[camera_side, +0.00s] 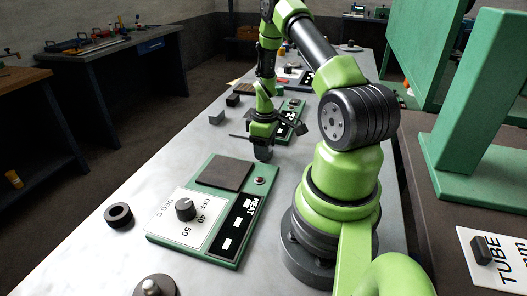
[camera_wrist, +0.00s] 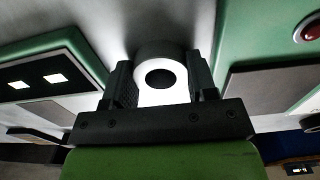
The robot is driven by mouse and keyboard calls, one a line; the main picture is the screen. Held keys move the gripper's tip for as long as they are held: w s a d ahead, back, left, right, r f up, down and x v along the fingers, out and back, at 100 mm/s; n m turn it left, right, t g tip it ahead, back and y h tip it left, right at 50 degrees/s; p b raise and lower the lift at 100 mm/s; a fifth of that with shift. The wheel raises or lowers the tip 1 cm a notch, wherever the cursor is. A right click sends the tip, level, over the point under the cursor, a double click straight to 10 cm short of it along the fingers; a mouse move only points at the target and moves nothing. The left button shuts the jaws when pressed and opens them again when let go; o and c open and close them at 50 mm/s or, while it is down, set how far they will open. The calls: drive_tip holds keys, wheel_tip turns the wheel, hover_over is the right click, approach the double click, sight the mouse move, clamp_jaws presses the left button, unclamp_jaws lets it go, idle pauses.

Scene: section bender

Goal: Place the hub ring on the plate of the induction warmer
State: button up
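The induction warmer (camera_side: 190,246) is a green box with a dial and a HEAT panel, on the bench in the side view. Its dark square plate (camera_side: 225,173) is bare. In the wrist view, a ring (camera_wrist: 160,57) with a bright face and dark hole sits between the fingers of my gripper (camera_wrist: 160,90). The fingers flank it closely; I cannot tell whether they press on it. In the side view my gripper (camera_side: 262,153) points down just behind the warmer, right of the plate, and the ring is not clear there.
A round part with a post (camera_side: 154,286) stands at the front edge of view. Another green panel device (camera_side: 292,118) and small blocks (camera_side: 217,117) lie behind my gripper. The bench's left side is mostly clear.

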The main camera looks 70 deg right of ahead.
drive_tip(key=c, duration=0.5)
drive_tip(key=shift+c, duration=0.2)
drive_tip(key=shift+r, duration=0.15)
wheel_tip(320, 180, up, 8)
drive_tip(key=w+a+r+n, duration=0.4)
drive_tip(key=w+a, duration=0.2)
drive_tip(key=a, duration=0.5)
hover_over(227, 171)
drive_tip(key=shift+n, duration=0.3)
wheel_tip(227, 171, down, 5)
drive_tip(key=shift+r, duration=0.1)
drive_tip(key=shift+f, duration=2.5)
